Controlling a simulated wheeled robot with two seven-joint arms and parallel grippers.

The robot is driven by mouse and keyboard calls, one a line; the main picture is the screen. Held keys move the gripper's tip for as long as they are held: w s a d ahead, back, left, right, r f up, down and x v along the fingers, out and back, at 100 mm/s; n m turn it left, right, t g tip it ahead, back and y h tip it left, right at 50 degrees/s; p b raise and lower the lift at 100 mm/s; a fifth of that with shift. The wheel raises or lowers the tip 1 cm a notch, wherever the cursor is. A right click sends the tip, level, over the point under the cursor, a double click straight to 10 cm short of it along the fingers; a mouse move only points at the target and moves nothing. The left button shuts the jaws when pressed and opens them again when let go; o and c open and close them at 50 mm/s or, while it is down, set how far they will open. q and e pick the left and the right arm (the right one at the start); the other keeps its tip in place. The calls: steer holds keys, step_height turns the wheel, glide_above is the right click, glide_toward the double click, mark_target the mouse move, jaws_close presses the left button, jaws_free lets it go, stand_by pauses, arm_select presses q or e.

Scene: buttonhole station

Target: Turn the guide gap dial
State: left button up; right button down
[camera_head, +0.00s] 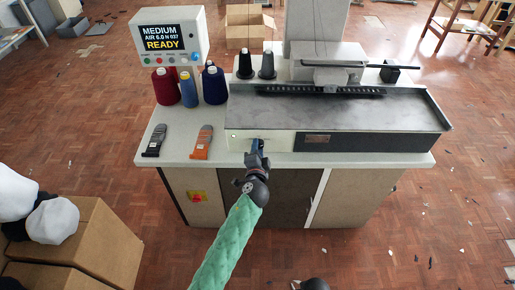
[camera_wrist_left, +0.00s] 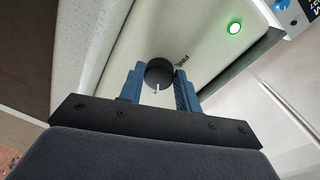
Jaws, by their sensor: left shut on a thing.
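The guide gap dial (camera_wrist_left: 158,72) is a small black round knob with a white pointer mark, on the pale front face of the station. In the left wrist view it sits between the two blue fingers of my left gripper (camera_wrist_left: 160,88), which is shut on it. The white pointer points toward the bottom of that view. In the head view my left gripper (camera_head: 257,146) reaches the front face of the buttonhole machine (camera_head: 277,142) and hides the dial.
A green light (camera_wrist_left: 235,28) glows near the dial. A display (camera_head: 165,37) reads MEDIUM, AIR 6.0 N 037, READY. Thread cones (camera_head: 188,90) stand behind a black-grey tool (camera_head: 155,141) and an orange tool (camera_head: 202,143) on the table (camera_head: 175,122). A cardboard box (camera_head: 100,240) stands at lower left.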

arm_select(q)
steer(key=shift+m, duration=0.3)
arm_select(e)
steer(key=shift+s+d+f, duration=0.1)
steer(key=shift+s+f, duration=0.1)
steer(key=shift+f, duration=0.4)
arm_select(q)
steer(key=shift+d, duration=0.1)
steer(key=o, duration=1)
steer(key=shift+c, duration=0.2)
